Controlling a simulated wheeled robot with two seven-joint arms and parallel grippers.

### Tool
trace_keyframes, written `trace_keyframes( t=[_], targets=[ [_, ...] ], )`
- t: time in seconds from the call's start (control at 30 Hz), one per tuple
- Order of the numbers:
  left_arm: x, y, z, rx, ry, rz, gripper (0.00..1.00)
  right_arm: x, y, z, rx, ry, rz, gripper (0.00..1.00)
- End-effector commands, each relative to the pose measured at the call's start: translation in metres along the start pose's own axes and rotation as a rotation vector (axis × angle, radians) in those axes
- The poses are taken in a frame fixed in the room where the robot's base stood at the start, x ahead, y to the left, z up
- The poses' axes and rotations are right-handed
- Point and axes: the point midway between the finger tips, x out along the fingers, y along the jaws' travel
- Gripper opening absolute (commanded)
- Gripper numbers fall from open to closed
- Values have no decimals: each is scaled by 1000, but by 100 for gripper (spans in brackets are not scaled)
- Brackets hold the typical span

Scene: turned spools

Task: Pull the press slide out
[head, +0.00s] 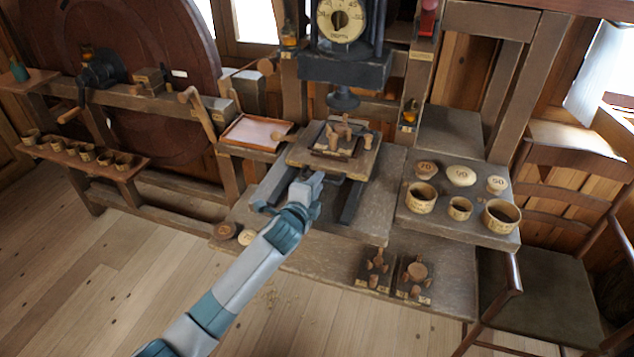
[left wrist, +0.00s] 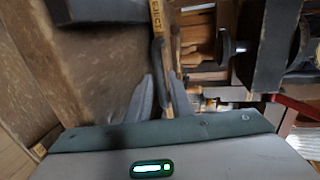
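The press slide (head: 302,155) is a square wooden plate at the head view's centre. It carries a dark fixture with several wooden pegs (head: 338,134) and sits below and in front of the press head (head: 345,70). Dark rails (head: 352,203) stick out bare in front of it. My left gripper (head: 318,180) is at the slide's front edge, by a dark bar. In the left wrist view its two grey fingers (left wrist: 162,95) stand on either side of a wooden edge; whether they grip is unclear. My right gripper is in neither view.
A side shelf (head: 455,225) at right holds cups and round numbered lids. Two small peg boards (head: 395,275) lie on the lower ledge. A tray (head: 256,133) stands left of the slide. A chair (head: 545,290) is far right. Floor at front left is clear.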

Motion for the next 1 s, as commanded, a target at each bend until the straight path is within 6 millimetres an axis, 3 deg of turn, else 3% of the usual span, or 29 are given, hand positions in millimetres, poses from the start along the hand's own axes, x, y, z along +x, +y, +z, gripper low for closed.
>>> trace_keyframes(
  t=[0.4, 0.5, 1.0],
  targets=[
    [4, 0, 0, 0, 0, -1, 20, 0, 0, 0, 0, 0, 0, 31],
    [4, 0, 0, 0, 0, -1, 0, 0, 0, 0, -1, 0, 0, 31],
    [-4, 2, 0, 1, -1, 3, 0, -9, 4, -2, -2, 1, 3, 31]
  ],
)
